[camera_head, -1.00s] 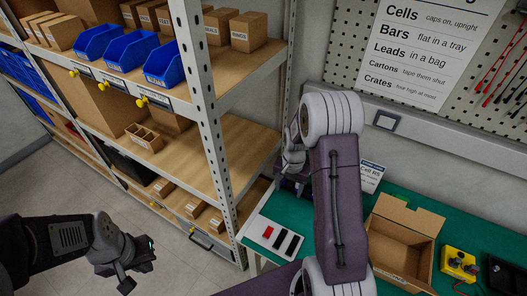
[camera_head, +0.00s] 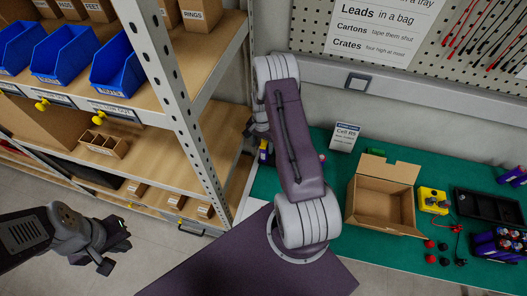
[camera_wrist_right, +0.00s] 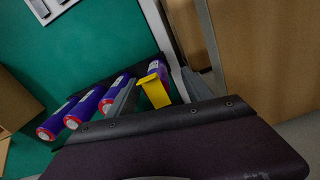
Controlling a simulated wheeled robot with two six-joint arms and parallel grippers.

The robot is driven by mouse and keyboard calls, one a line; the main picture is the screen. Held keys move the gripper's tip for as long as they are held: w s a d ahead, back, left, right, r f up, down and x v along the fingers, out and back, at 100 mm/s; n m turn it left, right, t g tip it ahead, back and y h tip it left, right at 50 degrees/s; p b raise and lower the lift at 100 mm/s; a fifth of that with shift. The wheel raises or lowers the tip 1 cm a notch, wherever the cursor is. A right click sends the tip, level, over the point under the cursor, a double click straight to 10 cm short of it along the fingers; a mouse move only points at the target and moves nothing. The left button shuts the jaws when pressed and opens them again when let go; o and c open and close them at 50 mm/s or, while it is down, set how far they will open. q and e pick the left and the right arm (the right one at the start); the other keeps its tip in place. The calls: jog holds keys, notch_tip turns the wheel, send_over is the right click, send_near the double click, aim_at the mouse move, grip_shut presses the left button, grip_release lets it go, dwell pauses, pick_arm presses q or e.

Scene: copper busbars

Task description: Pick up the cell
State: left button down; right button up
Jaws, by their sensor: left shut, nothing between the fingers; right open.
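Several purple cells with pale, red-ringed ends lie side by side in the right wrist view, one of them a cell (camera_wrist_right: 88,108) left of the fingers. My right gripper (camera_wrist_right: 160,92) is open. Its grey fingers reach either side of a yellow piece (camera_wrist_right: 154,92), with a purple cell end (camera_wrist_right: 157,68) just behind it. I cannot tell whether the fingers touch either. In the head view my right arm mostly hides this spot; a bit of yellow and purple (camera_head: 264,152) shows beside it. My left gripper (camera_head: 118,254) is shut and empty, over the floor at the left.
An open cardboard box (camera_head: 383,205) stands on the green bench (camera_head: 335,235). A yellow box (camera_head: 433,200), a black tray (camera_head: 488,207) and more purple cells (camera_head: 497,246) are to its right. A shelf rack (camera_head: 165,95) with blue bins stands left. A small card (camera_head: 345,136) stands behind.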

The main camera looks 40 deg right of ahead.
aim_at(264, 154)
jog(key=shift+d+f, duration=0.1)
jog(key=shift+f, duration=0.2)
jog(key=f, duration=0.1)
jog(key=f+p, duration=0.1)
jog(key=f, duration=0.2)
jog(key=shift+s+d, duration=0.25)
jog(key=shift+w+f, duration=0.1)
jog(key=shift+f, duration=0.25)
grip_shut()
jog(key=shift+r, duration=0.1)
dwell(0.4)
